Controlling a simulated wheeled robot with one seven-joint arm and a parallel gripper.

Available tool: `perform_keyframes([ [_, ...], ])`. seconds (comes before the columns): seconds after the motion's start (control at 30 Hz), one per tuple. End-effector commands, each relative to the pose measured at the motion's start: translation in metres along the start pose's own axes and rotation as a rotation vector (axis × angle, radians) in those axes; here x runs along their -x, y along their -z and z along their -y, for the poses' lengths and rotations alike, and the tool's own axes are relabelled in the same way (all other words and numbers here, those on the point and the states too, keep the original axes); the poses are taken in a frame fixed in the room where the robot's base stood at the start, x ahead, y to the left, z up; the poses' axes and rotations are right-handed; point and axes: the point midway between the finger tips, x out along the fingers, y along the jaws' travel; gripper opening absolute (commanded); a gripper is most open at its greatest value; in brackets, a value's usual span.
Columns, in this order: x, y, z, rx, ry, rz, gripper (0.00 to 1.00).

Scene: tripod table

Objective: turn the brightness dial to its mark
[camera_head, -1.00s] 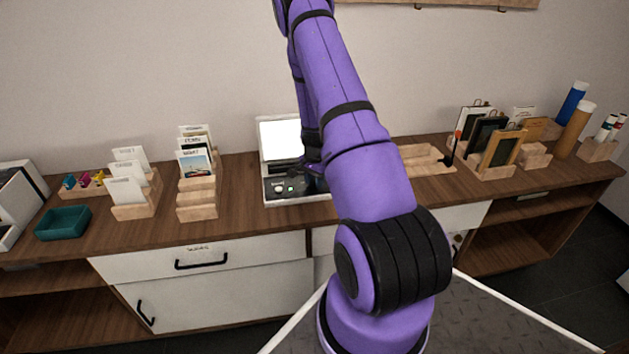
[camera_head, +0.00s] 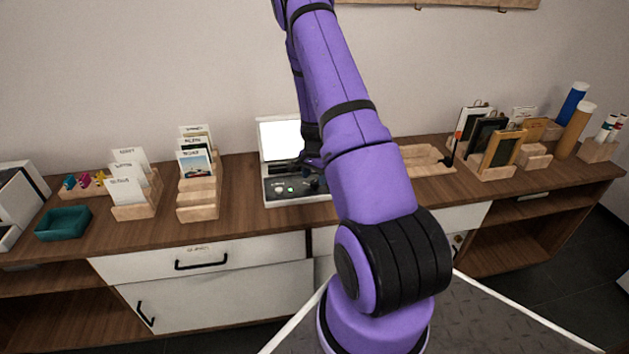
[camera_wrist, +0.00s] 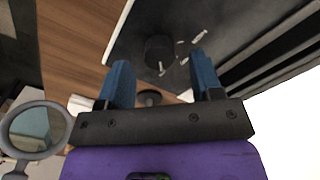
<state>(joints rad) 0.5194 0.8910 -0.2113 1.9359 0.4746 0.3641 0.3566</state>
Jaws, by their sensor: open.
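The device (camera_head: 270,200) with a lit white screen (camera_head: 280,138) and a dark control panel stands at the middle of the counter. A dark round dial (camera_wrist: 158,50) with a pale pointer line shows on the panel in the wrist view, with small white marks (camera_wrist: 184,58) beside it. In the head view the dial is small and dark, near my gripper (camera_head: 308,164). My gripper also shows in the wrist view (camera_wrist: 155,80), its two blue fingers apart and empty. The dial lies beyond the fingertips, roughly between their lines; I see no contact. Part of the device is hidden behind my arm.
Card stands (camera_head: 198,200) and a teal tray (camera_head: 63,223) are to the left; a wooden tray (camera_head: 425,165) and frames are to the right. A round lens (camera_wrist: 38,130) shows at the wrist view's lower left.

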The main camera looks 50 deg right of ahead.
Motion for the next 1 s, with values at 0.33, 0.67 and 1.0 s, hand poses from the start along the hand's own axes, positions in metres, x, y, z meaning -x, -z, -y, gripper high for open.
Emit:
perform_keyframes([
  [0.33, 0.064, 0.0, 0.001, 0.0, 0.002, -0.002, 0.6],
  [0.67, 0.086, 0.0, 0.0, -0.001, 0.001, -0.001, 0.6],
  [1.0, 0.086, 0.0, 0.0, -0.001, 0.001, 0.0, 0.6],
])
